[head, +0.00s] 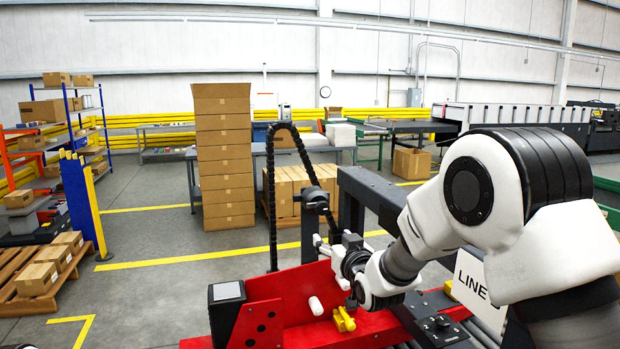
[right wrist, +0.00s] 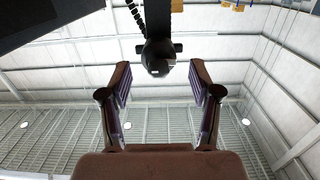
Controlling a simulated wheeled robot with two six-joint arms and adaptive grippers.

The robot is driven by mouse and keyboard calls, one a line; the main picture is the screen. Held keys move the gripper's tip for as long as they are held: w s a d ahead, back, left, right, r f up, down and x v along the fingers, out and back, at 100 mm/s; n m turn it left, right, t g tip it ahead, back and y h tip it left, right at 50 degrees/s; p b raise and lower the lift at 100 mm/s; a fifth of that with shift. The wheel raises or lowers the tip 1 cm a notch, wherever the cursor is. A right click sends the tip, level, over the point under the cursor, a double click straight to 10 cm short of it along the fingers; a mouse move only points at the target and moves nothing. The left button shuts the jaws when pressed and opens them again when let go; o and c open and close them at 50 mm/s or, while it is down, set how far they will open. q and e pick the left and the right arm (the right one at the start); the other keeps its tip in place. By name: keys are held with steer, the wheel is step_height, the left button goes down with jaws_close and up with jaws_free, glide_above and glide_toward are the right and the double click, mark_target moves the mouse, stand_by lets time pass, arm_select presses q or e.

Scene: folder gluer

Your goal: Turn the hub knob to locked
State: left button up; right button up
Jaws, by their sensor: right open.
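A black rounded part (head: 316,200), which looks like the hub knob, sits above the red machine frame in the head view. In the right wrist view the dark knob (right wrist: 158,58) is centred ahead of my fingers, with a short crossbar and a dark bar behind it. Whether it stands at locked cannot be read. My right gripper (head: 324,243) is open and empty, just below the knob in the head view. Its two fingers (right wrist: 160,78) are spread to either side of the knob's line, with no clear contact. My left gripper is not in view.
A black cable chain (head: 271,190) arches just left of the knob. The red frame (head: 290,290) carries a yellow handle (head: 343,320) and a white roller end (head: 315,305). A numbered black panel (head: 440,328) is at the lower right. A carton stack (head: 224,160) stands behind.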

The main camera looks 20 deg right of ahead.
glide_toward(323, 208)
steer(key=w, duration=0.2)
steer(key=shift+t, duration=0.4)
steer(key=w+p, duration=0.2)
steer(key=w, duration=0.2)
steer(key=w+p, duration=0.2)
steer(key=w, duration=0.2)
steer(key=shift+a+f, duration=0.15)
steer(key=shift+f, duration=0.1)
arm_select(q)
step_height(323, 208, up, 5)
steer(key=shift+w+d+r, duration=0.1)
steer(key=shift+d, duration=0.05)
arm_select(e)
steer(key=shift+s, duration=0.15)
steer(key=c, duration=1.1)
